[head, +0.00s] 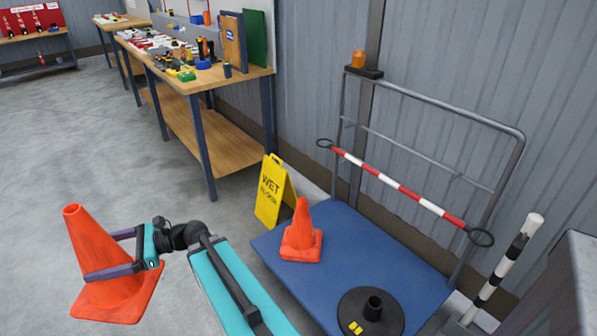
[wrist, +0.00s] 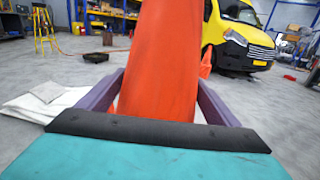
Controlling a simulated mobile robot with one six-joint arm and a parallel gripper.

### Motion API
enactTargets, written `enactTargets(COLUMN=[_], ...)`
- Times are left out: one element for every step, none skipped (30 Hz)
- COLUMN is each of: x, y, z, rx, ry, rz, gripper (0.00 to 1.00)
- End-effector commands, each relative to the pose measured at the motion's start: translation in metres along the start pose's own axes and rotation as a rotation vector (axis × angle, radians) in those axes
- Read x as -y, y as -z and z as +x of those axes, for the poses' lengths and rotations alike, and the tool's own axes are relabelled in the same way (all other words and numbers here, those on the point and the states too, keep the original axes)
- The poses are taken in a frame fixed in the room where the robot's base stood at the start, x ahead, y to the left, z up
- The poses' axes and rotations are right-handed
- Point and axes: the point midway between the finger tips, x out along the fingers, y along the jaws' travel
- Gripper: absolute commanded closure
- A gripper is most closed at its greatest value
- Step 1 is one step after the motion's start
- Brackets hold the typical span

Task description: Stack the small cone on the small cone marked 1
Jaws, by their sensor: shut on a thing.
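My gripper (head: 112,254) is shut on an orange cone (head: 93,243), with its two purple fingers on either side of the cone's body. The held cone is upright or slightly tilted at the left front of the head view. In the wrist view the cone (wrist: 163,62) fills the middle between the fingers. Another orange cone (head: 301,234) stands upright on the blue platform of a cart (head: 345,245), to the right of my gripper and apart from it. I see no number on either cone.
A black round base (head: 370,316) lies on the cart. A yellow wet-floor sign (head: 270,192) stands beside the cart. A red-white bar (head: 400,192) crosses the cart's rail. A workbench (head: 205,90) holds many small items. Open floor lies left. The wrist view shows a yellow van (wrist: 240,35).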

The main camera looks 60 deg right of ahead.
Motion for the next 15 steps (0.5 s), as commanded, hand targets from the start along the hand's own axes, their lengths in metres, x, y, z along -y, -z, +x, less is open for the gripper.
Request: enactTargets(x=[0.001, 0.001, 0.003, 0.005, 0.007, 0.012, 0.016, 0.021, 0.028, 0.035, 0.041, 0.052, 0.06, 0.069, 0.081], y=[-0.001, 0.0, 0.0, 0.001, 0.002, 0.003, 0.004, 0.005, 0.007, 0.009, 0.01, 0.013, 0.014, 0.016, 0.019], z=[0.0, -0.001, -0.001, -0.002, -0.003, -0.005, -0.007, -0.009, -0.013, -0.016, -0.02, -0.025, -0.03, -0.035, -0.043], rx=[0.002, 0.002, 0.002, 0.002, 0.002, 0.002, 0.002, 0.002, 0.002, 0.002, 0.002, 0.002, 0.002, 0.003, 0.003], ry=[0.001, 0.003, 0.007, 0.011, 0.017, 0.027, 0.036, 0.048, 0.068, 0.083, 0.099, 0.126, 0.147, 0.169, 0.199], rz=[0.0, 0.0, 0.0, 0.0, 0.0, 0.0, -0.001, -0.001, -0.001, -0.001, -0.001, -0.001, -0.001, -0.001, -0.002], gripper=[0.68, 0.68, 0.68, 0.68, 0.68, 0.68, 0.68, 0.68, 0.68, 0.68, 0.68, 0.68, 0.68, 0.68, 0.68])
